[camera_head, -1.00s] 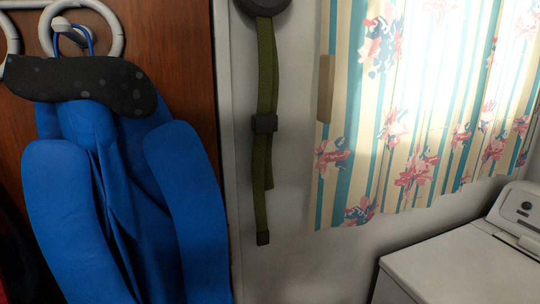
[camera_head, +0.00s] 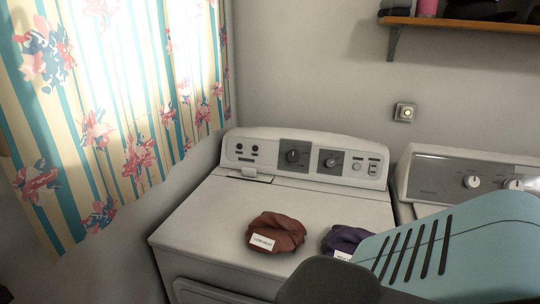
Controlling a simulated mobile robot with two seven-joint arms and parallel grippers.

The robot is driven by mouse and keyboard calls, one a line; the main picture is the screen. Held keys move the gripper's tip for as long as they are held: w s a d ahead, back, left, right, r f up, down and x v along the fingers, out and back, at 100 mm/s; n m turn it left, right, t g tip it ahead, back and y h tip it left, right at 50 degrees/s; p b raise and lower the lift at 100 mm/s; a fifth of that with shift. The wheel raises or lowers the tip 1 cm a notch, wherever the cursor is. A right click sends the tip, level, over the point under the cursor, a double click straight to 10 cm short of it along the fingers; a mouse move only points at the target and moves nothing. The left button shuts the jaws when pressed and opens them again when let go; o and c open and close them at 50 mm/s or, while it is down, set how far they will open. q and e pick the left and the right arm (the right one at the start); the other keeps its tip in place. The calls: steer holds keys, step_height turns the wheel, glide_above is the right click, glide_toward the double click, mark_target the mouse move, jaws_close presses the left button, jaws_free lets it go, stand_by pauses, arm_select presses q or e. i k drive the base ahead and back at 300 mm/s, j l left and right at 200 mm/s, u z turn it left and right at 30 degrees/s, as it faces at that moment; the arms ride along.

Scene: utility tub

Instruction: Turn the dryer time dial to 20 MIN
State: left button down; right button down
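The panel has two dark dials, a left dial (camera_head: 292,156) and a right dial (camera_head: 331,161), each on a dark plate. A second white machine stands to its right, with a grey panel (camera_head: 438,180) and two pale knobs: one knob (camera_head: 472,181) and another knob (camera_head: 514,184). The lettering is too small to read, so I cannot tell which machine is the dryer or where any dial points. Neither of my grippers is in view.
A brown cloth bundle (camera_head: 276,230) with a white label and a purple bundle (camera_head: 345,237), partly hidden, lie on the left machine's lid. A striped floral curtain (camera_head: 120,100) hangs at left. A wooden shelf (camera_head: 460,23) and a wall switch (camera_head: 405,112) are above.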

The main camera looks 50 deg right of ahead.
mark_target(294, 155)
steer(key=l+z, duration=0.1)
steer(key=z, duration=1.7)
steer(key=k+l, duration=0.05)
steer(key=l, duration=0.05)
